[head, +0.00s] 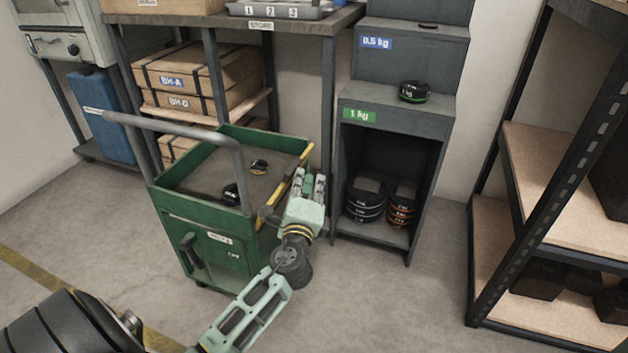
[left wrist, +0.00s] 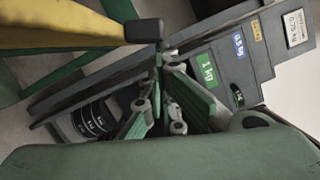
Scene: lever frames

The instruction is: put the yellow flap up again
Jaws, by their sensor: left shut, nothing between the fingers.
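The yellow flap (head: 286,181) is a thin strip along the right side of the green cart (head: 208,252). In the head view it is seen nearly edge-on, about level with the cart's rim, and looks upright. My left gripper (head: 309,178) is just outside the flap, on its right. It is shut and empty. In the left wrist view the flap (left wrist: 60,22) fills the upper left, with a dark end block beside the fingertips (left wrist: 162,62). I cannot tell whether the fingers touch it. My right gripper is not in view.
The cart bed holds two small black weights (head: 259,166). A grey cabinet (head: 395,100) with stacked weights stands close right of my gripper. A table with crates (head: 185,82) is behind, and a shelf rack (head: 550,170) at right. Floor between cabinet and rack is clear.

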